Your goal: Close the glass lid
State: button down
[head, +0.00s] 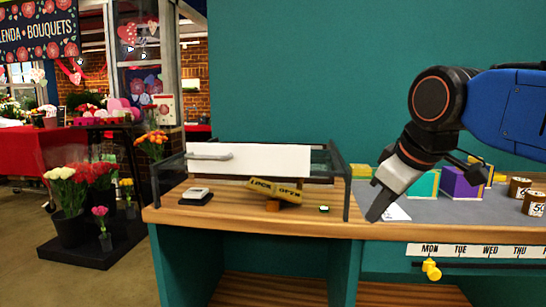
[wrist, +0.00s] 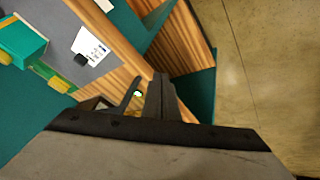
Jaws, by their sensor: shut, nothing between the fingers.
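The glass case (head: 347,190) with a dark frame stands on the left part of the wooden counter. A pale panel with a grey bar handle (head: 209,156), apparently its lid, spans the upper part; the space below it looks open. A tan "LOCK / OPEN" piece (head: 275,190) sits tilted on a small orange-brown block inside the case. A small dark item with a green light (head: 323,209) is near the case's front right; it also shows in the wrist view (wrist: 138,93). My gripper (head: 376,212) is shut and empty, pointing down just right of the case; its fingers show in the wrist view (wrist: 150,97).
A small grey-white device (head: 196,193) is at the case's left. Right of my gripper are a white card (head: 397,212), a teal box (head: 424,184), a purple box (head: 462,183) and round tins (head: 533,203). A weekday strip with a yellow knob (head: 431,269) runs along the front.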

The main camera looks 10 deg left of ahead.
jog(key=w+a+r+n, duration=0.2)
jog(key=a+r+n, duration=0.1)
jog(key=a+r, duration=0.45)
jog(key=n+y, duration=0.2)
jog(key=n, duration=0.2)
send_near(273, 157)
notch_tip(273, 157, down, 7)
jog(key=s+a, duration=0.2)
jog(key=a, duration=0.1)
jog(key=w, duration=0.2)
jog(key=shift+w, duration=0.95)
jog(key=shift+w, duration=0.1)
jog(key=w, duration=2.1)
jog(key=shift+w, duration=0.1)
jog(key=shift+w+r, duration=0.1)
jog(key=shift+w, duration=0.45)
